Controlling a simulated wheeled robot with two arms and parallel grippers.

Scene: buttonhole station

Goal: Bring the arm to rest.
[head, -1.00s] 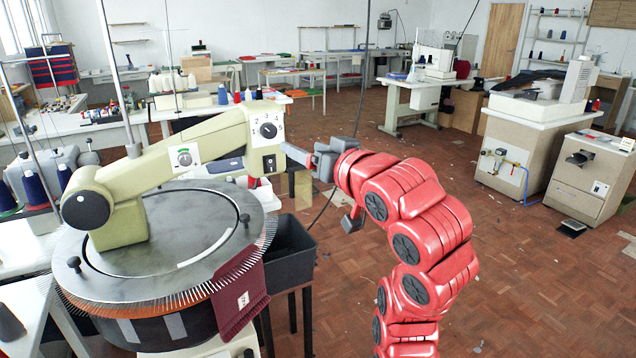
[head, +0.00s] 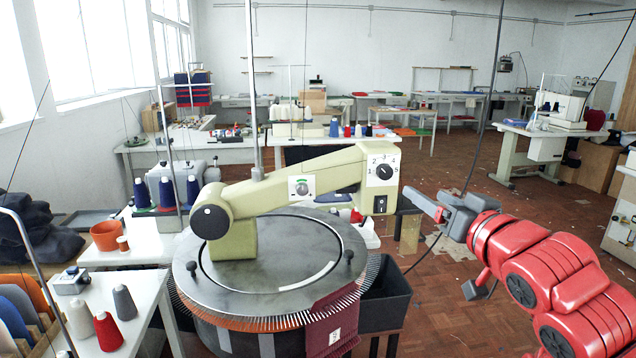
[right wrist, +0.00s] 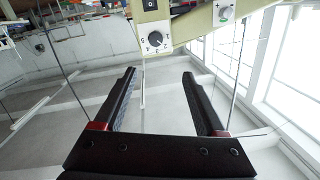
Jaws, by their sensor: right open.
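My red right arm comes in from the right in the head view. Its gripper (head: 425,204) is just right of the pale green machine arm (head: 290,188) and its numbered dial (head: 381,171). In the right wrist view the two black fingers (right wrist: 158,100) stand apart with nothing between them. The same dial (right wrist: 154,40) shows beyond the fingertips there. In the head view the gripper seems clear of the machine head, though the exact gap is hard to tell. My left gripper does not show.
The round needle-rimmed dial plate (head: 335,235) carries a maroon fabric piece (head: 332,322) at its front. A black bin (head: 386,302) stands beside it, below my gripper. Cones and an orange pot (head: 105,235) stand on tables at left. Open wooden floor (head: 450,285) lies around my arm.

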